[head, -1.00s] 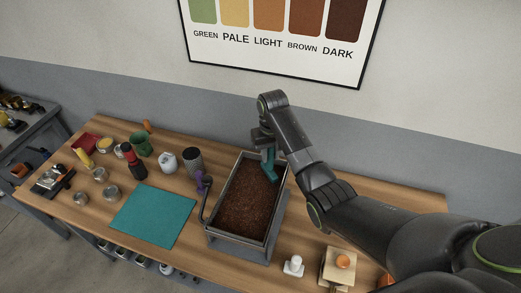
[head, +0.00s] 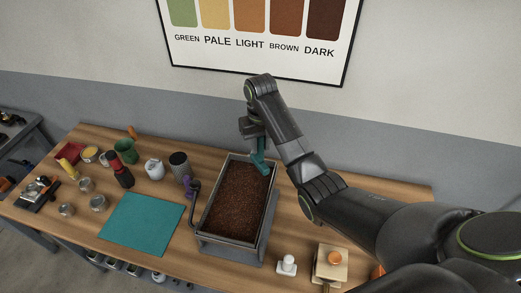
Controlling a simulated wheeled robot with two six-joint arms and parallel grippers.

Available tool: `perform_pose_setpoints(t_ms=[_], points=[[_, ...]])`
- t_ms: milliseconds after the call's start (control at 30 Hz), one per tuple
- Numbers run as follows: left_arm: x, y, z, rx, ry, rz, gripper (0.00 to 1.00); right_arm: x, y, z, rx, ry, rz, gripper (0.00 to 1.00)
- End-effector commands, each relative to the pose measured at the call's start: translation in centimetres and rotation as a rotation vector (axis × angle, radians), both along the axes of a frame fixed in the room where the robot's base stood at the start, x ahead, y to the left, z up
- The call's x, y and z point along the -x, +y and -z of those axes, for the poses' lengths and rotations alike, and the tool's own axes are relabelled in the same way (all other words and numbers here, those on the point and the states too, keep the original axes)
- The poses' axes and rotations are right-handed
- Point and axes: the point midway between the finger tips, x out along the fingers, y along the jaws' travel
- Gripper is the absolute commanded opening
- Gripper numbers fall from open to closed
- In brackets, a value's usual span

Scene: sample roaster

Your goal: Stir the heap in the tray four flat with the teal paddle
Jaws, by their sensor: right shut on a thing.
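The tray (head: 203,221) is a grey metal box on a stand, filled with dark brown beans. The heap of beans (head: 238,200) looks spread fairly evenly across the tray in the head view. My right gripper (head: 256,138) is above the far right end of the tray, shut on the teal paddle (head: 260,163). The paddle hangs down at the tray's far end, near the beans; I cannot tell whether its tip touches them. My left gripper is not in view.
A purple-handled crank (head: 190,187) sticks out on the tray's left side. A teal mat (head: 143,222) lies to the left. A dark cup (head: 179,163), a white pot (head: 154,169) and a red bottle (head: 122,172) stand behind it. A white tamper-like piece (head: 287,264) stands at the front right.

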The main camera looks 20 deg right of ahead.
Motion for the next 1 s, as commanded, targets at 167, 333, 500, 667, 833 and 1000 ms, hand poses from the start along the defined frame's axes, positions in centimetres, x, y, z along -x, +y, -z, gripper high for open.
perform_pose_setpoints(t_ms=[167,333,500,667,833,1000], points=[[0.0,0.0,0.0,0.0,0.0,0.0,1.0,0.0,0.0,-1.0,0.0,-0.002,0.0,0.02],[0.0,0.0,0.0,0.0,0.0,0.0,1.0,0.0,0.0,-1.1,0.0,-0.001,0.0,0.02],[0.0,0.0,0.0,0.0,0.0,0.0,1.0,-0.3,-0.2,-1.1,0.001,-0.001,0.001,0.02],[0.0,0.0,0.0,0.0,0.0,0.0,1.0,-1.7,-1.2,-1.7,0.003,0.0,0.001,0.02],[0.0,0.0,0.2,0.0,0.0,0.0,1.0,-3.3,-2.2,-2.2,0.002,-0.001,0.001,0.02],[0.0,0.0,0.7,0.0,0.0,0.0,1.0,-5.0,-3.3,-2.7,0.001,-0.001,0.0,0.02]])
